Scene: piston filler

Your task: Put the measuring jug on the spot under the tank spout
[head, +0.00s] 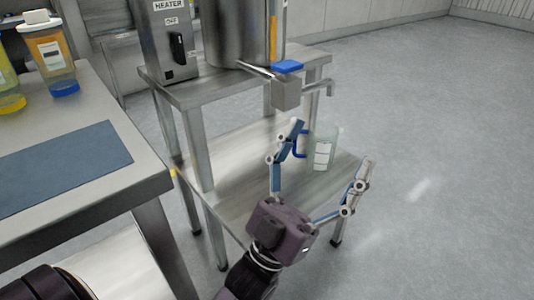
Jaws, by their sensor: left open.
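The measuring jug (323,152) is clear with a white label and a blue handle. It stands upright on the lower shelf of the steel stand (240,203), roughly below the tank spout (318,87). I cannot tell whether it is exactly on the spot. My left gripper (331,147) is open, with its fingers spread to either side of the jug in the picture. One finger is near the blue handle; contact cannot be made out. The tank (232,35) stands on the upper shelf, with a blue-topped valve (287,90) at its outlet.
A heater box (168,42) stands beside the tank. A table (150,187) at left holds a blue mat (62,155) and a lidded orange jar (57,62). Stand legs and the upper shelf surround the lower shelf. The floor at right is clear.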

